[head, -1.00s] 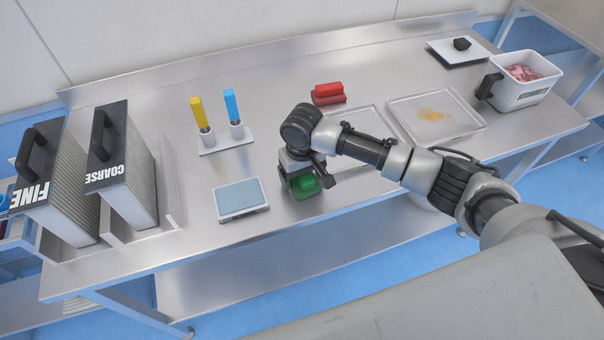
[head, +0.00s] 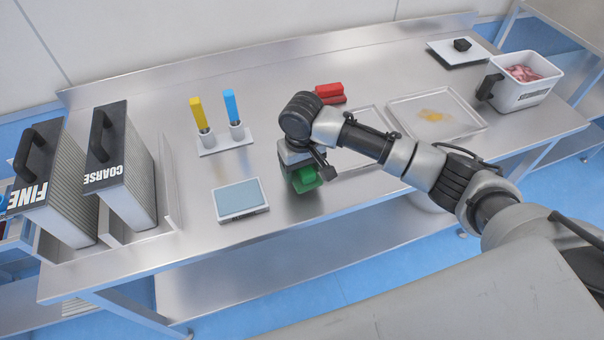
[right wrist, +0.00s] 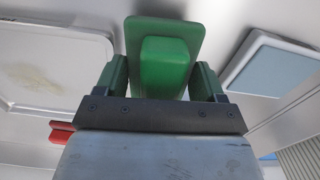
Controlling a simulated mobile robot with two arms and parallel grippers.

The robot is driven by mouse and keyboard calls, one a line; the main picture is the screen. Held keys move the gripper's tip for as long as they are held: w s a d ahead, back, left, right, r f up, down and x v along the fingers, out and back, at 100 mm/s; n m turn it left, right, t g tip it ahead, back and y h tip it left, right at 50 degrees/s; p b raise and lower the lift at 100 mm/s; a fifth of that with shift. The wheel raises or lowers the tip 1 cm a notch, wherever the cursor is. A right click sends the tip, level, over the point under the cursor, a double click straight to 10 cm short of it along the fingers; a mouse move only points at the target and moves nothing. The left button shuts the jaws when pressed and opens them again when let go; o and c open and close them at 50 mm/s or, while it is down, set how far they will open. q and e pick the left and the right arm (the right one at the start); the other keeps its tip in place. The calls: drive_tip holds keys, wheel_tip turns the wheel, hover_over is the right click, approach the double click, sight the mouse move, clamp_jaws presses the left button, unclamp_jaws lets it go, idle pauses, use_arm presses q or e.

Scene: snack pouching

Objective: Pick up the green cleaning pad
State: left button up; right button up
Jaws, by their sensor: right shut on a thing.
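The green cleaning pad (head: 306,180) is a flat green plate with a raised block handle. It is partly hidden under my right wrist in the head view. In the right wrist view the pad (right wrist: 165,62) shows between the green fingers of my right gripper (right wrist: 162,80). My right gripper (head: 303,172) is shut on the pad's handle, over the front part of the steel table. I cannot tell exactly how far the pad is above the table. My left gripper is not in view.
A blue-topped scale (head: 240,199) lies left of the pad. A red pad (head: 330,93) and trays (head: 478,127) are behind and right; one has a yellow stain. A holder with yellow (head: 200,113) and blue (head: 231,106) sticks, and FINE and COARSE boxes (head: 128,185), stand left.

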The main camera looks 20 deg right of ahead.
drive_tip(key=s+d+r+b, duration=0.1)
drive_tip(key=s+d+r, duration=0.6)
drive_tip(key=d+r, duration=0.1)
drive_tip(key=shift+d, duration=0.7)
